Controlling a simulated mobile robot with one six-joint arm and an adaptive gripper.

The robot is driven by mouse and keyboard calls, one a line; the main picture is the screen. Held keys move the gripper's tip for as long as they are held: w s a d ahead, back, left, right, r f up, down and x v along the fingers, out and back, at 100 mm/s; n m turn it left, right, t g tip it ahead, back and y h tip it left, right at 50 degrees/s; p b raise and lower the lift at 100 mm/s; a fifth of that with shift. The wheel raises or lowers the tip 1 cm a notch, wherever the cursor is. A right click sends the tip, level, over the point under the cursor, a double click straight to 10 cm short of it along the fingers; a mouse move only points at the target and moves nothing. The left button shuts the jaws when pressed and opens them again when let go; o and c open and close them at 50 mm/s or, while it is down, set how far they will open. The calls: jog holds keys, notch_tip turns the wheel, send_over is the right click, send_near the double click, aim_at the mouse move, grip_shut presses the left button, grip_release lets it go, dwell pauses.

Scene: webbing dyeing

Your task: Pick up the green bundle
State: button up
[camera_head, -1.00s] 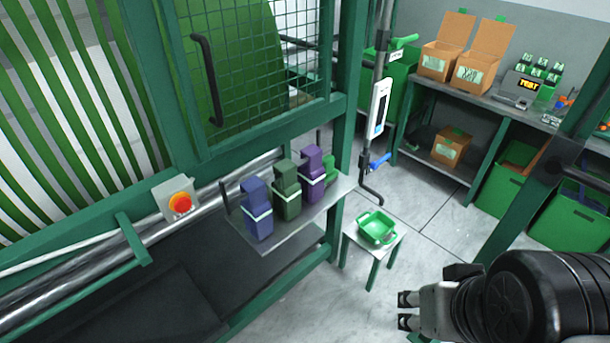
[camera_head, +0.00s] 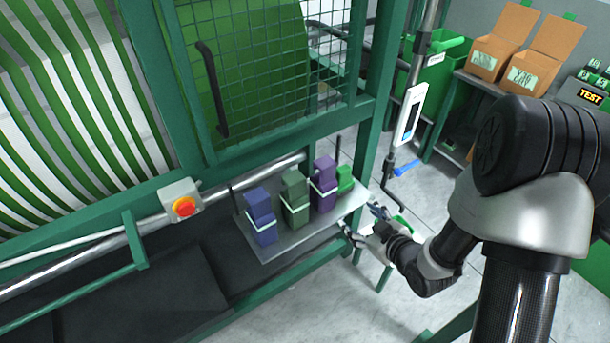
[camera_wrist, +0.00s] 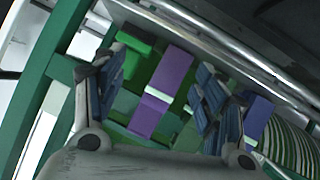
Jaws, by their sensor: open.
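A bright green bundle (camera_head: 345,180) stands at the right end of the small metal shelf (camera_head: 287,243), partly behind the purple bundle (camera_head: 323,188). A dark green bundle (camera_head: 295,195) with a pale band stands left of the purple one. My gripper (camera_head: 360,220) is open and empty, just off the shelf's right end. In the wrist view, my gripper (camera_wrist: 160,65) has the bright green bundle (camera_wrist: 139,62) and the purple bundle (camera_wrist: 170,85) showing between its spread fingers, apart from them as far as I can tell. The right finger partly hides what is behind it.
A blue bundle (camera_head: 260,215) stands at the shelf's left end. A green machine frame with a mesh door (camera_head: 280,75) rises behind the shelf. A post with a white panel (camera_head: 410,113) stands to the right. My arm mostly hides a small green basket (camera_head: 402,226).

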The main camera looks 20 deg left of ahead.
jog(key=s+a+f+y+p, duration=0.1)
jog(key=s+a+f+y, duration=0.2)
jog(key=s+a, duration=0.1)
jog(key=m+t+y+p, duration=0.1)
jog(key=t+y, duration=0.1)
jog(key=y, duration=0.1)
send_near(300, 219)
jog(key=b+x, duration=0.1)
jog(key=x, duration=0.6)
jog(key=shift+a+b, duration=0.1)
jog(key=shift+b, duration=0.25)
jog(key=shift+w+b+x, duration=0.2)
jog(key=shift+b+x, duration=0.5)
jog(key=shift+x, duration=2.5)
jog(key=shift+m, duration=0.3)
jog(key=shift+d, duration=0.25)
jog(key=c, duration=1.2)
jog(key=shift+c, duration=0.2)
jog(key=shift+r, duration=0.2)
